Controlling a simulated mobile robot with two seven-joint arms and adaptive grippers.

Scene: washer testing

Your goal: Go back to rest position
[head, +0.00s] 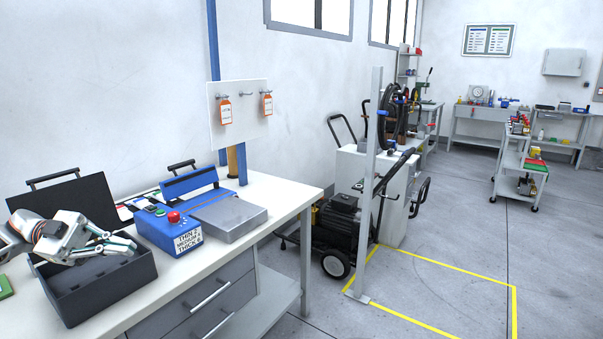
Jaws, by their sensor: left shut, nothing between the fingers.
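My left gripper (128,245) comes in from the left edge, above an open dark case (112,298) on the white workbench (283,202). It is shut and I see nothing between its fingers. The case's black lid stands up behind the gripper. Whether the fingers touch the case cannot be told. My right gripper does not show in the head view.
A blue control box (167,235) with a red button stands right of the case, beside a grey metal box (233,218). A grey post (370,180) and a black wheeled machine (335,225) stand beyond the bench.

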